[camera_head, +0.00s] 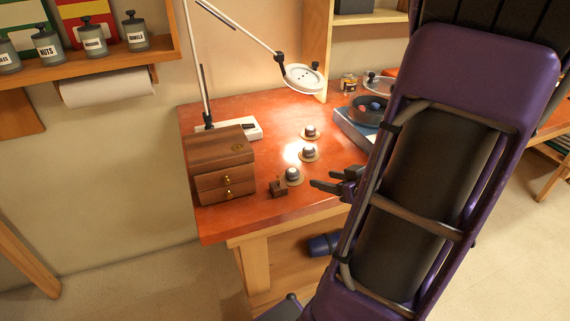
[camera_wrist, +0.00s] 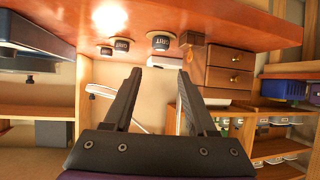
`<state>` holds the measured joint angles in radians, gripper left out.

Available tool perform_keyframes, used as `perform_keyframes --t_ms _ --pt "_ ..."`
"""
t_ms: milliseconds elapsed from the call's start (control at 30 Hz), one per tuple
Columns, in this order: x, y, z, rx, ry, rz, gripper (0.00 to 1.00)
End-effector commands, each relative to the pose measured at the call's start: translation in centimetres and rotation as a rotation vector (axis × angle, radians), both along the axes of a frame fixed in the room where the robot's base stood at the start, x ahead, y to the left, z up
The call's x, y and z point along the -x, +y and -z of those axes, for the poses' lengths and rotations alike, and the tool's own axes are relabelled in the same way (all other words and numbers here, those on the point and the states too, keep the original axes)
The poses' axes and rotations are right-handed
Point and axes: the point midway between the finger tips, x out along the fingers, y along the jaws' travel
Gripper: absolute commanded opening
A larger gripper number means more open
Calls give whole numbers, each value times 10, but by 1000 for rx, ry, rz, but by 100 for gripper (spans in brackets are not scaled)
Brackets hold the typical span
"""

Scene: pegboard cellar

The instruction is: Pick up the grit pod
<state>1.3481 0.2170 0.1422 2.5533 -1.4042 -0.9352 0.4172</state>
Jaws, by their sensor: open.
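Three small round pods with grey tops on tan discs stand in a row on the red-orange table: the near pod (camera_head: 292,175), the middle pod (camera_head: 308,154) and the far pod (camera_head: 310,132). The wrist view is upside down. In it the near pod (camera_wrist: 160,41) and the middle pod (camera_wrist: 121,44) carry dark labels that seem to read GRIT; the far pod (camera_wrist: 105,50) is too small to read. My gripper (camera_head: 324,184) is open and empty, to the right of the near pod and apart from it.
A wooden drawer box (camera_head: 221,172) stands left of the pods, with a small wooden block (camera_head: 279,187) beside it. A lamp (camera_head: 303,78) hangs over the table. A blue turntable-like device (camera_head: 353,125) is at the right, partly behind my arm. Shelf canisters (camera_head: 93,40) are at upper left.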

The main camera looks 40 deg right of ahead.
Motion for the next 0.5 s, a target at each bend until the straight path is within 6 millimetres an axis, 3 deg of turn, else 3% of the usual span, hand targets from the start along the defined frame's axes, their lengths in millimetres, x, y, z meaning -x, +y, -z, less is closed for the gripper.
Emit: perform_keyframes --t_ms 33,300,500 --pt "-11 1 10 -2 0 -6 57" --pt "-62 -2 38 -1 -1 -3 57" --pt "-83 -3 47 1 -1 0 57"
